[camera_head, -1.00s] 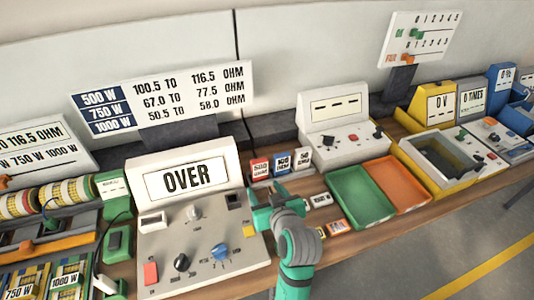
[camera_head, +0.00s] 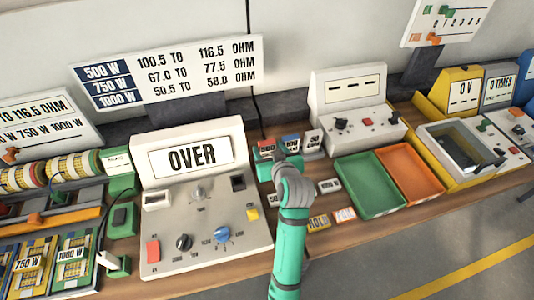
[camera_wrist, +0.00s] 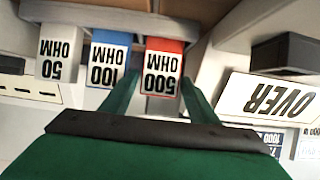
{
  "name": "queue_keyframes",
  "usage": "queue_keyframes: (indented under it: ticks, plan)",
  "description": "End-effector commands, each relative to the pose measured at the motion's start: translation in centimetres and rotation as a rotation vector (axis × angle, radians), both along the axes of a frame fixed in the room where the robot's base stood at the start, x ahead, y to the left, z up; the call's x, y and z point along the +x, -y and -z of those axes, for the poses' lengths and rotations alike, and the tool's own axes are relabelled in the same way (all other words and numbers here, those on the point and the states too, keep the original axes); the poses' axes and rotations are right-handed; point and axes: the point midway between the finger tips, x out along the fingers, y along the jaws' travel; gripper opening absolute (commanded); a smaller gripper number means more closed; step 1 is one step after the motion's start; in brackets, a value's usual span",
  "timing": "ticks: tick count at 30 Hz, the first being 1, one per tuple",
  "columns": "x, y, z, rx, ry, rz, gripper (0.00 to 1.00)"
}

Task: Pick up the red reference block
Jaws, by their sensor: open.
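The red reference block (camera_wrist: 162,68), marked 500 OHM, shows upside down in the wrist view, between the tips of my two green fingers. My gripper (camera_wrist: 158,85) is open there; I cannot tell whether either finger touches the block. In the head view the red block (camera_head: 266,143) is at the left end of a short row, its lower part hidden by my gripper (camera_head: 275,158). The blue 100 OHM block (camera_wrist: 108,62) stands beside it in the wrist view, and the white 50 OHM block (camera_wrist: 60,55) beyond that.
A meter reading OVER (camera_head: 193,157) stands close left of my gripper. Green (camera_head: 368,185) and orange (camera_head: 408,176) trays lie to the right. Small labelled tags, one marked HOLD (camera_head: 319,222), lie on the bench near my arm. A grey console (camera_head: 350,90) stands behind.

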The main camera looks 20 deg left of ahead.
Motion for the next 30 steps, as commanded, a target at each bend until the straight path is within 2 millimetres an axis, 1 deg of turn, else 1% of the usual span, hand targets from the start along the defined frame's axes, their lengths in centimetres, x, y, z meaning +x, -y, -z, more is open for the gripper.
queue_keyframes:
  ticks: [3,6,14,17,18,19,30]
  plan:
    - [1.2,-0.8,0.7,0.000,-0.001,-0.002,0.55]
    - [1.7,-1.2,1.0,0.001,0.000,-0.002,0.55]
    - [1.9,-1.3,1.1,0.001,-0.001,0.000,0.55]
    - [1.9,-1.3,1.1,0.001,-0.001,0.000,0.33]
    - [1.9,-1.3,1.1,0.001,-0.001,0.000,0.24]
    - [1.9,-1.3,1.1,0.001,-0.001,0.000,0.17]
    - [1.9,-1.3,0.8,0.001,0.001,-0.001,0.17]
